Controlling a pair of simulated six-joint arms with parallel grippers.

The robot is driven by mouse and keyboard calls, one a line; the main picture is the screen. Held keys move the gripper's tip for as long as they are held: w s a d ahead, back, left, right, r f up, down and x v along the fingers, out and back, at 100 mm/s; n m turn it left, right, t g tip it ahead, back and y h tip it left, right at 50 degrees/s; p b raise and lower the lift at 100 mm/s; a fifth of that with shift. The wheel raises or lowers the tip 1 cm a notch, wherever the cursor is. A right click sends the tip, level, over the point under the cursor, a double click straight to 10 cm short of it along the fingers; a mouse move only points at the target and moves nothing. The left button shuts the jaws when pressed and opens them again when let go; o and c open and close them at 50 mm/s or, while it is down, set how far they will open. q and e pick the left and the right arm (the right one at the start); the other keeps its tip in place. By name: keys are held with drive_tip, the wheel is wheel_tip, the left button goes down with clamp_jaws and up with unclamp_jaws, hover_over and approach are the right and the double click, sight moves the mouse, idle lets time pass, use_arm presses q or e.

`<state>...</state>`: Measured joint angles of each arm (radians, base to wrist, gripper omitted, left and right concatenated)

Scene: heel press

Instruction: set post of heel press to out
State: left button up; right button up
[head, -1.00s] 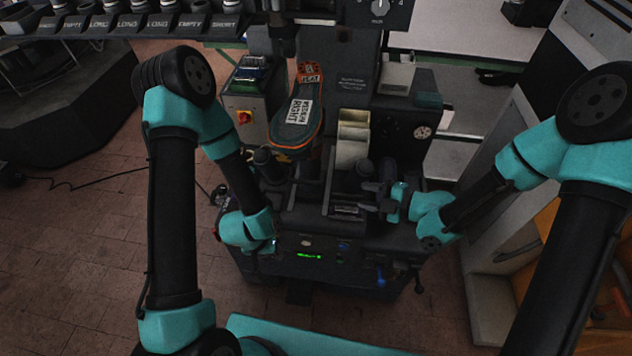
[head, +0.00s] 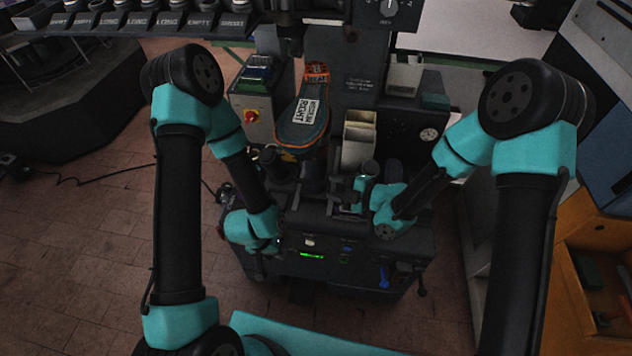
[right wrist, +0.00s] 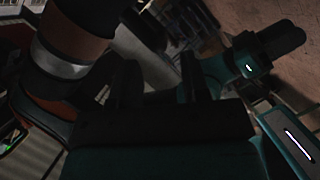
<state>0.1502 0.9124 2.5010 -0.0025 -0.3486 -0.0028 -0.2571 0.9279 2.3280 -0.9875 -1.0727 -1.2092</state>
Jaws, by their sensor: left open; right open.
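The heel press (head: 345,240) stands in the middle of the head view. A teal and orange sole form labelled "MEDIUM RIGHT" (head: 304,112) sits above its deck, and a dark upright post (head: 313,178) shows under it. My right gripper (head: 346,203) is open over the deck, just right of that post and apart from it; its fingers are small and dark here. In the right wrist view its fingers (right wrist: 160,88) are apart with nothing clear between them, and a banded cylinder (right wrist: 62,65) stands at the left. My left gripper (head: 274,251) is open by the press's front left edge.
Cream bins (head: 358,140) stand behind the deck, and a control box with a red knob (head: 250,115) stands at the left. A blue lever (head: 384,277) is on the front panel. A labelled rack (head: 130,22) crosses the top left.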

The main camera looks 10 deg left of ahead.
sight(316, 183)
drive_tip(key=x, duration=0.6)
drive_tip(key=shift+a, duration=0.2)
drive_tip(key=shift+f, duration=0.15)
clamp_jaws()
